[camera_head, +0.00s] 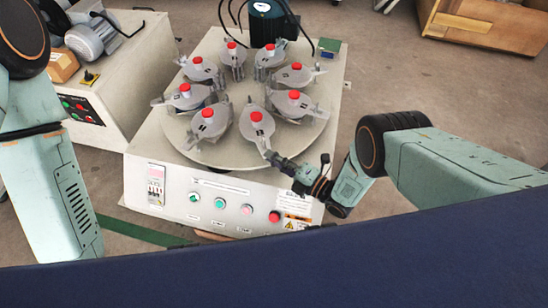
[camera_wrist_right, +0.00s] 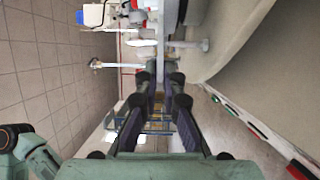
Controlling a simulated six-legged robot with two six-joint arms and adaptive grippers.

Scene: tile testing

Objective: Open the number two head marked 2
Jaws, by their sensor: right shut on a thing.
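A round plate (camera_head: 190,145) on a white machine carries several grey heads with red caps. The front head (camera_head: 257,126) is nearest my right arm, and its lever (camera_head: 264,146) points toward the machine's front right. My right gripper (camera_head: 274,158) is shut on the end of this lever. In the right wrist view the fingers of my right gripper (camera_wrist_right: 160,72) are close together, with a narrow grey part between and beyond them. No number on the heads is legible, so I cannot tell which is marked 2. My left arm comes in at the left, its gripper out of view.
The machine's front panel (camera_head: 225,205) has several buttons, including a red one (camera_head: 274,216), below my right gripper. Neighbouring heads (camera_head: 209,122) stand close on the plate. A second machine (camera_head: 110,85) stands at the left, and a wooden crate (camera_head: 485,28) lies at the back right.

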